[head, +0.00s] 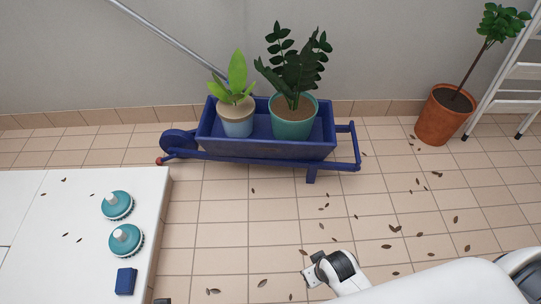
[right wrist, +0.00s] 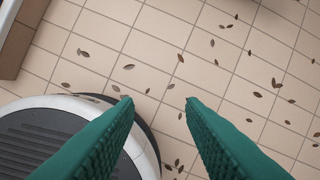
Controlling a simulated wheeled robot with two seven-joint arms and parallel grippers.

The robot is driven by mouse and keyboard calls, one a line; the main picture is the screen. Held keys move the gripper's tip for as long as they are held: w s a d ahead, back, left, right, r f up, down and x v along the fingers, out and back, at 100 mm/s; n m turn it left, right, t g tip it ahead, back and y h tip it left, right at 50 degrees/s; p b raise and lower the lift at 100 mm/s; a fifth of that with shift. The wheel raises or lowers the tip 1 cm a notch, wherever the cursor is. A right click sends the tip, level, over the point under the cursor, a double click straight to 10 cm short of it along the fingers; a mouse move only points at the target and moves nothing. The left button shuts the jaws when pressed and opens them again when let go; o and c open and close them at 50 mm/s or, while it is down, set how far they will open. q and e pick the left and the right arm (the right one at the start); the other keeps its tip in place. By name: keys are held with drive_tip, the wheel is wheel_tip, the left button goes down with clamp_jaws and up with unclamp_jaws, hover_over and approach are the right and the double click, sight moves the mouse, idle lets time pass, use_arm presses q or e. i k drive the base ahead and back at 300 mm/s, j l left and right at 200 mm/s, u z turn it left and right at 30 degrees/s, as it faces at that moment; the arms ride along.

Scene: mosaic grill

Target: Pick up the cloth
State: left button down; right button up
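A small dark blue folded block (head: 125,281), which may be the cloth, lies on the white tabletop (head: 30,190) near its right edge in the head view. I cannot tell its material. My right gripper (right wrist: 159,100) is open and empty in the right wrist view, its two green ribbed fingers apart above the tiled floor. In the head view my right arm's end is at the bottom centre, over the floor, well to the right of the table and the blue block. My left gripper does not show clearly in either view.
Two teal round brushes (head: 117,205) (head: 126,240) stand on the table behind the blue block. A blue wheelbarrow planter (head: 265,150) with two potted plants stands by the wall. A terracotta pot (head: 443,116) and a white ladder (head: 510,80) are at right. Leaves litter the open floor.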

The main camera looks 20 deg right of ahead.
sight(126, 278)
drive_tip(key=k+j, duration=0.25)
drive_tip(key=k+u, duration=0.1)
drive_tip(key=u, duration=1.05)
drive_tip(key=z, duration=0.1)
drive_tip(key=i+l, duration=0.05)
drive_tip(key=i, duration=0.05)
